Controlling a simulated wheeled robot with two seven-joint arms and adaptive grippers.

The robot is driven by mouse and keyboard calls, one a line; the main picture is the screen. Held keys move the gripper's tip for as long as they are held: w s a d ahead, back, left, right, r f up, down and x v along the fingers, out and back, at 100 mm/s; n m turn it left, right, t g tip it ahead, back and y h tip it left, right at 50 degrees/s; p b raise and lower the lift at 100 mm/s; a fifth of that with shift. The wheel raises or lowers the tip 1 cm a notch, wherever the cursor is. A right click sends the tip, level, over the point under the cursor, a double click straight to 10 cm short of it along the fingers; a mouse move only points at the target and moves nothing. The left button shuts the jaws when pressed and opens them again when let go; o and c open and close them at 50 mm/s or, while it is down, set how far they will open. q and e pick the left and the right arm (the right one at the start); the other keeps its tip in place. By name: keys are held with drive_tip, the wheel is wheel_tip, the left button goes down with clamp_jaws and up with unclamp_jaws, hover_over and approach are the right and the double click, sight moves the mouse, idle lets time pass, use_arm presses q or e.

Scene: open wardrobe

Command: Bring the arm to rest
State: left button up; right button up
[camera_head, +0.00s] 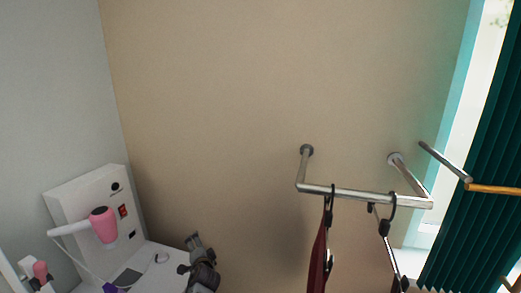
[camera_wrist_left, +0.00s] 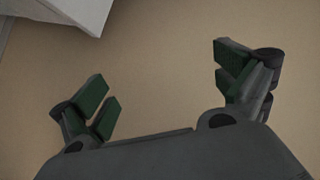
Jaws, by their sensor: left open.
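My left gripper (camera_head: 197,262) shows at the bottom of the head view, left of the clothes rail and just right of a white unit. In the left wrist view the left gripper (camera_wrist_left: 165,85) has its dark green finger pads wide apart, with nothing between them. My right gripper is not in view.
A metal clothes rail (camera_head: 365,196) juts from the beige wall (camera_head: 220,90), with hangers and a dark red garment (camera_head: 317,258). The white unit (camera_head: 88,192) holds a pink hair dryer (camera_head: 104,224). A dark green curtain (camera_head: 485,150) hangs at right.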

use_arm(q)
drive_tip(key=s+d+f+n+g+h, duration=0.1)
drive_tip(key=s+d+f+n+h, duration=0.15)
drive_tip(key=f, duration=0.65)
drive_tip(key=s+d+f+n+g+h, duration=0.15)
drive_tip(key=d+f, duration=0.25)
drive_tip(key=f, duration=0.5)
drive_tip(key=s+f+n+g+h+b, duration=0.1)
drive_tip(key=s+f+n+g+h, duration=0.2)
drive_tip(key=s+f, duration=2.15)
drive_tip(key=s+a+f+g, duration=0.2)
drive_tip(key=s+f, duration=0.3)
drive_tip(key=s, duration=0.7)
drive_tip(key=s+a+f+g+y+b, duration=0.1)
drive_tip(key=s+a+f, duration=0.3)
drive_tip(key=s, duration=0.8)
drive_tip(key=s+a+f+g+y, duration=0.1)
drive_tip(key=s+a+f+g, duration=0.2)
drive_tip(key=s, duration=0.9)
wheel_tip(320, 180, down, 4)
drive_tip(key=shift+s+r+b, duration=0.2)
drive_tip(key=shift+s+b, duration=0.05)
drive_tip(key=shift+b, duration=0.1)
drive_tip(key=shift+g, duration=0.25)
